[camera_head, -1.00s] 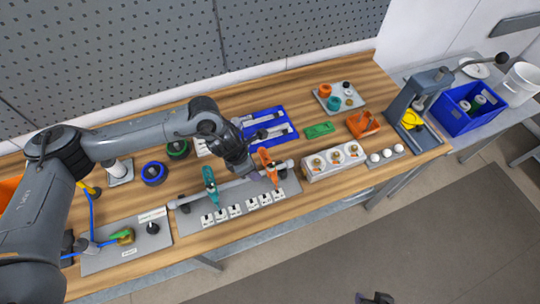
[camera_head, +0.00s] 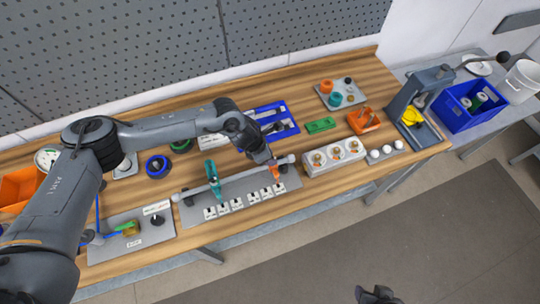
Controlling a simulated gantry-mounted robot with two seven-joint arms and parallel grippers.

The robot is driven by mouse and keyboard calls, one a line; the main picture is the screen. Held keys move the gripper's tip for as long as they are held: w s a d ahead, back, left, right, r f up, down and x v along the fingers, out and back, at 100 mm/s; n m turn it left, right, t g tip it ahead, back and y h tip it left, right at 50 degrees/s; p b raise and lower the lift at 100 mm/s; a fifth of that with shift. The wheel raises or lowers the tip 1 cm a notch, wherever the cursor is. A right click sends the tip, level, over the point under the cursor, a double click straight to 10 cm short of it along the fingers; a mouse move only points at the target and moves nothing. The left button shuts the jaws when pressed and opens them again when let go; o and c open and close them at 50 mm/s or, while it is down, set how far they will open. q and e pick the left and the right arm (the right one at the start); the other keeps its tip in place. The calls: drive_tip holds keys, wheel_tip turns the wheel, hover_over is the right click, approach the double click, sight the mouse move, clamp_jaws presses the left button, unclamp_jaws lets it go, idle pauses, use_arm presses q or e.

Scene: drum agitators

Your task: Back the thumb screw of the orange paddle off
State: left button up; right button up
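The orange paddle (camera_head: 277,174) sits on the light grey shaft (camera_head: 243,182) near its right end, above the grey plate. My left gripper (camera_head: 271,163) has come in from the left and reaches down over the orange paddle, covering its upper part. The gripper's fingers and the thumb screw are hidden or too small to make out, so I cannot tell whether they touch. A teal paddle (camera_head: 213,180) sits on the same shaft further left. My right gripper (camera_head: 378,295) is at the bottom edge, away from the table; its fingers are not clear.
White labelled tags (camera_head: 237,204) line the plate's front. A white block with brass-coloured fittings (camera_head: 333,158) stands close on the right. A blue tray (camera_head: 289,127) lies behind the shaft. An orange holder (camera_head: 364,121) and a grey press (camera_head: 412,105) stand further right.

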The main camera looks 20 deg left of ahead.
use_arm(q)
drive_tip(key=shift+w+d+f, duration=0.1)
drive_tip(key=shift+d+f, duration=0.05)
drive_tip(key=shift+f, duration=0.25)
clamp_jaws()
